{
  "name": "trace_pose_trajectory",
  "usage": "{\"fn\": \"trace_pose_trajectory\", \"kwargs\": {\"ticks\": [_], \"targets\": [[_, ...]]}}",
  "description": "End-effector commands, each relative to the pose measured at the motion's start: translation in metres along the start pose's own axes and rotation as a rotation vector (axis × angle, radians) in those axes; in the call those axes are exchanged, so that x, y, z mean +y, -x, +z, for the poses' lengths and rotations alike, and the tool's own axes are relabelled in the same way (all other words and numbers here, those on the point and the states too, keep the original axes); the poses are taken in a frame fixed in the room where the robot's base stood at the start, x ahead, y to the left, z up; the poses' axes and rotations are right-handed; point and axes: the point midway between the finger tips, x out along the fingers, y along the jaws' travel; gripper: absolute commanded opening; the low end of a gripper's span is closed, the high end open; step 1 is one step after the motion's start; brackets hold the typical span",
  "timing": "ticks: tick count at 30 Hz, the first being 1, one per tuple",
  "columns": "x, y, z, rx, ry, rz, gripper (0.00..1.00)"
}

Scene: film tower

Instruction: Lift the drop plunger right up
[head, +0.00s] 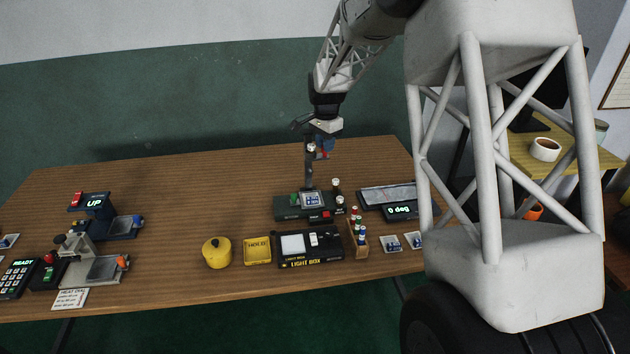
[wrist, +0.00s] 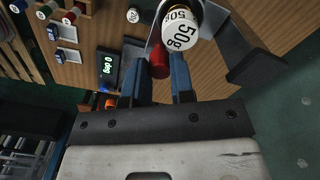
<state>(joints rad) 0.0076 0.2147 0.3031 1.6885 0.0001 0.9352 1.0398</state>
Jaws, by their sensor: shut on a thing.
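The drop tower (head: 300,212) is a dark base on the table with an upright post (head: 308,172) and a blue-and-white sample plate on it. My gripper (head: 325,148) is at the top of the post, in front of the green wall. In the wrist view my gripper's blue fingers (wrist: 159,72) close on a red knob (wrist: 159,58), apparently the plunger's handle. A white and brass 50 g weight (wrist: 181,32) sits right beside the knob. The plunger's lower part is hard to make out, so I cannot tell its exact height.
A light box (head: 308,248), a yellow HOLD tray (head: 257,252) and a yellow pot (head: 216,253) stand at the front. A 0 deg display (head: 400,211) is right of the tower, and a bottle rack (head: 358,240) stands in front. The heat unit (head: 95,270) is at left.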

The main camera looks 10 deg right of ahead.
Motion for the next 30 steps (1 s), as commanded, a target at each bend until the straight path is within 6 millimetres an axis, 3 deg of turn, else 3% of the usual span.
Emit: {"fn": "trace_pose_trajectory", "kwargs": {"ticks": [1,2,6,17,30], "targets": [[0.0,0.003,0.0,0.001,0.0,-0.001,0.06],[0.0,0.002,0.0,0.0,0.0,0.0,0.27],[0.0,0.001,0.0,0.0,0.0,0.0,0.45],[0.0,0.003,0.0,0.0,0.0,0.0,0.45],[0.0,0.026,0.0,0.001,0.0,-0.001,0.45]]}}
